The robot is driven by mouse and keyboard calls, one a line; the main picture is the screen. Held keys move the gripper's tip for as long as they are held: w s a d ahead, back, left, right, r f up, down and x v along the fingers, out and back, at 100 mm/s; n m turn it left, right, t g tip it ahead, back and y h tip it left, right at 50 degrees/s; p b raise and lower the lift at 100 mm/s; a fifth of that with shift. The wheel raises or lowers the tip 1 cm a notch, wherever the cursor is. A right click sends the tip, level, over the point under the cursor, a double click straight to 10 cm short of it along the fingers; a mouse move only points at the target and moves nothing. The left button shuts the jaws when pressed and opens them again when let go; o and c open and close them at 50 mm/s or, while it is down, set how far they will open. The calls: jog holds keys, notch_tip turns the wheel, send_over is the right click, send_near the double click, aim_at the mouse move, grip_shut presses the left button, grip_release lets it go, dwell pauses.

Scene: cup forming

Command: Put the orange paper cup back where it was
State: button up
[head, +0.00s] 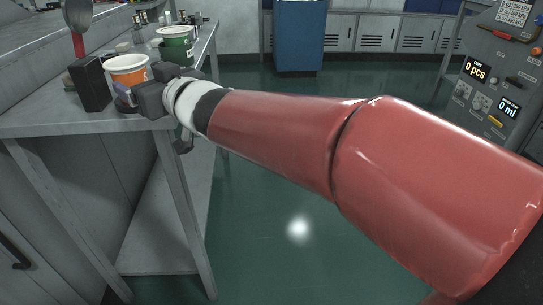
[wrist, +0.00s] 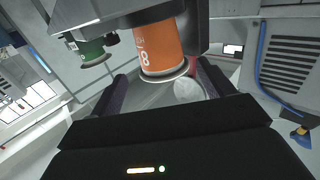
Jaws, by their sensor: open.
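The orange paper cup (head: 127,66) stands upright near the end of the grey worktable (head: 80,122), its pale rim up and its lower part hidden by my gripper. It also shows in the wrist view (wrist: 158,48), where it appears inverted, with its rim toward my gripper. My gripper (head: 128,94) is at the cup's lower front side in the head view. In the wrist view my gripper (wrist: 163,84) has its dark fingers spread apart on either side of the cup's rim in the picture. I cannot tell whether a finger touches the cup.
A black box (head: 92,83) stands close to the cup's left. A green can (head: 176,44) stands behind to the right. The table's right edge is close to the cup.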

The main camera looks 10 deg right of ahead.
jog(key=s+d+f+m+g+h, duration=0.1)
jog(key=s+d+f+m+h, duration=0.15)
jog(key=d, duration=0.55)
jog(key=s+d+f+m+h, duration=0.2)
jog(key=d+f+h, duration=0.2)
jog(key=d, duration=0.3)
jog(key=s+d+f+m+g+h, duration=0.15)
jog(key=d+f+h, duration=0.25)
jog(key=d, duration=0.4)
jog(key=s+d+f+g, duration=0.1)
jog(key=s+d+f, duration=0.1)
jog(key=s, duration=0.3)
jog(key=s+d+f+m+g+h, duration=0.1)
jog(key=s+d+f+g, duration=0.1)
jog(key=s+f, duration=0.3)
jog(key=shift+s+d+m, duration=0.2)
jog(key=shift+d+m, duration=0.1)
jog(key=shift+d, duration=0.35)
jog(key=shift+o, duration=1.1)
jog(key=s+f+g, duration=0.2)
jog(key=s+f, duration=0.2)
jog(key=s, duration=0.2)
jog(key=shift+s+d+g, duration=0.3)
jog(key=shift+d+g, duration=0.05)
jog(key=shift+d, duration=0.05)
jog(key=shift+c, duration=0.4)
